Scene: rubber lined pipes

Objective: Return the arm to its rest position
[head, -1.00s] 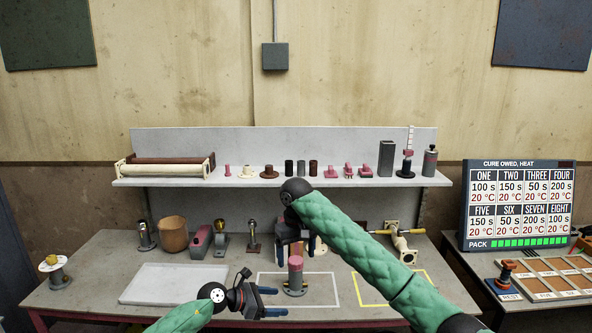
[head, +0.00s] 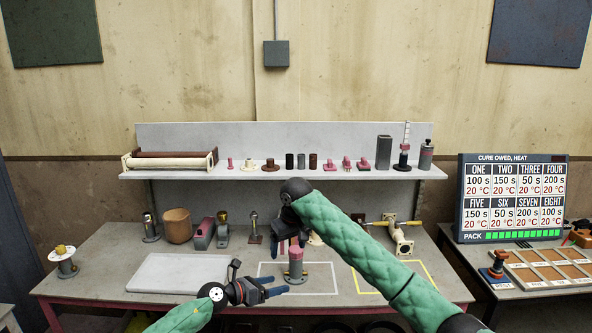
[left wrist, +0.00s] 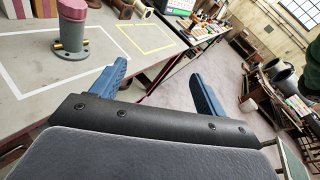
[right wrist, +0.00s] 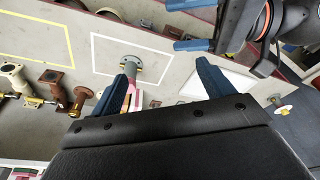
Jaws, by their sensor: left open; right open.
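My left gripper (head: 277,287) is open and empty, low over the front of the bench. In the left wrist view its blue fingers (left wrist: 158,85) stand wide apart with nothing between them. My right gripper (head: 291,236) is open and points down above the middle of the bench, partly hidden by its own wrist. In the right wrist view its fingers (right wrist: 170,75) are spread. A pink-topped grey flanged pipe (head: 296,264) stands upright in the white outlined square, below my right gripper and just behind my left one. It also shows in the left wrist view (left wrist: 70,38).
A shelf (head: 400,172) with small parts runs behind the bench. A pale tray (head: 175,273) lies left, and a yellow outlined area (head: 425,266) right. A flanged pipe fitting (head: 400,238) stands behind it. A cure board (head: 513,198) stands on the right-hand table.

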